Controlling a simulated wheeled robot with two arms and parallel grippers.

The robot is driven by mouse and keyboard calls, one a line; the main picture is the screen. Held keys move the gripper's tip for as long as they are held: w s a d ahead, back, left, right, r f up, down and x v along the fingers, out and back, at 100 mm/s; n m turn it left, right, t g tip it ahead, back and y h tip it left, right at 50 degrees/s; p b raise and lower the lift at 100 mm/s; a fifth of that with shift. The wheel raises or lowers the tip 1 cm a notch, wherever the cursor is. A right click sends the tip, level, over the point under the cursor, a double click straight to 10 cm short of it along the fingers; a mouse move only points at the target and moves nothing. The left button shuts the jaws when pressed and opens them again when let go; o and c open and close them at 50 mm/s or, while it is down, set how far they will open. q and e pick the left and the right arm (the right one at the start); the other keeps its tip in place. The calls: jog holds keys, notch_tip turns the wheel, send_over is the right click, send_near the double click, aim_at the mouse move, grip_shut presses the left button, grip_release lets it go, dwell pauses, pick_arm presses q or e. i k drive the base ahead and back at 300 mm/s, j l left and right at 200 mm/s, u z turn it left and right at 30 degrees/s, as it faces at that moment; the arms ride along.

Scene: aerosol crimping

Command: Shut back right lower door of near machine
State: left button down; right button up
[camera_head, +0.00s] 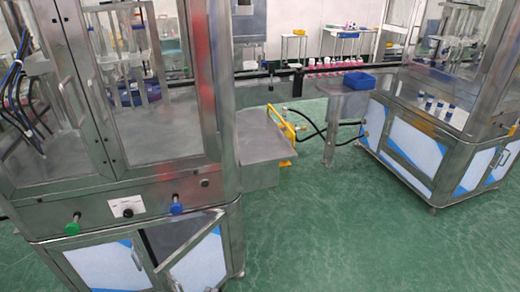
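The near machine (120,192) fills the left of the head view, a steel frame with clear upper doors. On its lower cabinet, the right-hand door (202,262), a white and blue panel in a steel frame, stands ajar and is swung outward. A dark gap (172,236) shows above and behind its top edge. The lower door to its left (98,266) looks closed, with an upright handle. The bottoms of both doors are cut off by the picture edge. I cannot tell whether the ajar door is the one named back right. Neither gripper is in view.
Green (75,227) and blue (177,204) knobs stick out above the lower doors. A steel side table (262,140) adjoins the machine's right side. A second machine (430,150) stands at right, beside a blue tray (359,81). Green floor (330,230) between the machines is clear.

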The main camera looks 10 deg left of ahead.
aim_at(205, 260)
jog(key=u, duration=0.95)
jog(key=i+j, duration=0.1)
jog(key=j, duration=0.2)
jog(key=i+j, duration=0.1)
jog(key=j, duration=0.2)
jog(key=u, duration=0.05)
